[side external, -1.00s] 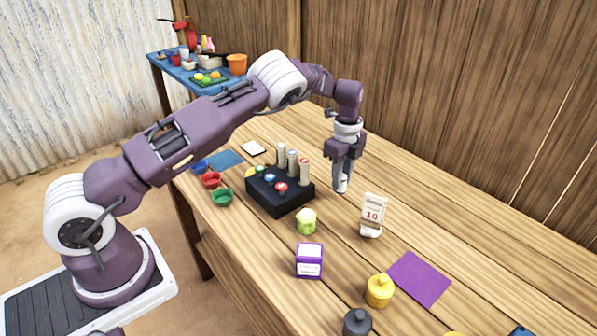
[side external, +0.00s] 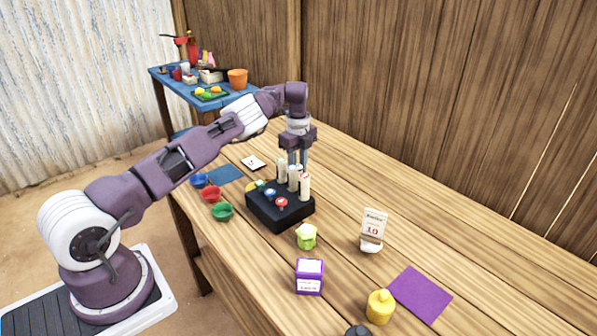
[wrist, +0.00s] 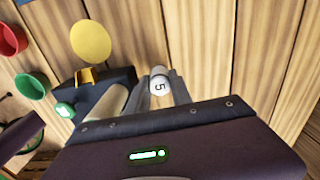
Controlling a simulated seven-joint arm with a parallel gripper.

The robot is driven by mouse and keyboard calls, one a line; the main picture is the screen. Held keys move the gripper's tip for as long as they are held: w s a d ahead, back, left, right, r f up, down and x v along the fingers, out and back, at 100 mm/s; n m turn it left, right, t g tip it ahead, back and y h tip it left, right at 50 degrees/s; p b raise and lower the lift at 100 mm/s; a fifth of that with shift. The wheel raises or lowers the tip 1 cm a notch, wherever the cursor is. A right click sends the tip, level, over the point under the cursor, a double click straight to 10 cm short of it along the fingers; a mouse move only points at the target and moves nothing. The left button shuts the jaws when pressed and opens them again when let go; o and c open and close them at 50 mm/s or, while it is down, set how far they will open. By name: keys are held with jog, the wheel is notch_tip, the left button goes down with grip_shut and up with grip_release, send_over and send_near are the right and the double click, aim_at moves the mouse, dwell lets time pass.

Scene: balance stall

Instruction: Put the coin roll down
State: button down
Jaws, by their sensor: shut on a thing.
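My gripper (side external: 298,160) points down behind the standing coin rolls in the side view. It is shut on a pale coin roll, whose end marked 5 shows between the fingers in the wrist view (wrist: 159,86). In the side view this held roll is mostly hidden by the rolls in front. A black block (side external: 280,219) with coloured round tops stands just in front of the gripper. Several cream rolls stand at its back edge, one with a red-marked top (side external: 304,187). Whether the held roll touches the table or block I cannot tell.
Green (side external: 222,212), red (side external: 212,195) and blue (side external: 198,180) bowls stand left of the block. Bare planks lie behind the block.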

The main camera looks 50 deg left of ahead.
jog(key=shift+f, duration=0.75)
jog(key=shift+d+f, duration=0.1)
jog(key=shift+f, duration=0.15)
jog(key=c, duration=1.1)
grip_release()
jog(key=shift+c, duration=0.2)
